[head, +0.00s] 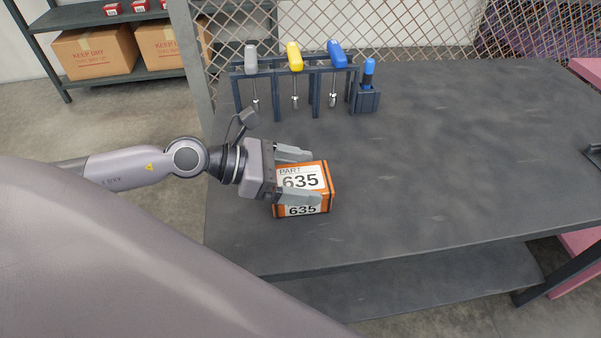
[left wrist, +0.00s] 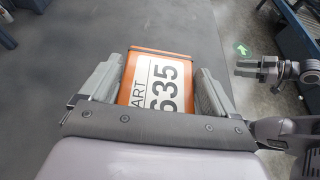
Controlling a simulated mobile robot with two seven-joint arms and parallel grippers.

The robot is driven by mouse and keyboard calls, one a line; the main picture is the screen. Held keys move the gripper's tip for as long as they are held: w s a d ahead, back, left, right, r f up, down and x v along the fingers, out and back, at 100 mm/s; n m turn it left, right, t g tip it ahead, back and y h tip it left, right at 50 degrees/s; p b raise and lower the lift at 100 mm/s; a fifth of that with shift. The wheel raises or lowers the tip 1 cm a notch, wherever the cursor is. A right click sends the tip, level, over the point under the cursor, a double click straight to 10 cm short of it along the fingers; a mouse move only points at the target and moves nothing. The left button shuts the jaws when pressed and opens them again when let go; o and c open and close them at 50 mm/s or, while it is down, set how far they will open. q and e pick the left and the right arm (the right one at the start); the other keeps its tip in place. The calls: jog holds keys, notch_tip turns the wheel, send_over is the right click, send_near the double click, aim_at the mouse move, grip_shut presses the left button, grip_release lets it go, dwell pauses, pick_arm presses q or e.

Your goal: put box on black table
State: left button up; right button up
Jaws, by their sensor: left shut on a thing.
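An orange box (head: 317,207) with white labels reading PART 635 is at the left part of the black table (head: 440,170) in the head view. My left gripper (head: 308,176) is shut on the box, with one finger on the far side and one on the near side. In the left wrist view the box (left wrist: 158,84) sits between the two fingers of the left gripper (left wrist: 158,88). The box looks level and appears to be at the tabletop; whether its underside touches is hard to tell.
A tool rack (head: 295,70) with grey, yellow and blue handled screwdrivers stands at the table's back left, with a blue-capped tool in a holder (head: 367,98) beside it. A wire mesh (head: 380,30) rises behind. The table's middle and right are mostly clear. Cardboard boxes (head: 95,50) sit on a shelf.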

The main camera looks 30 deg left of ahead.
pick_arm(q)
jog(key=o, duration=1.2)
jog(key=shift+c, duration=0.2)
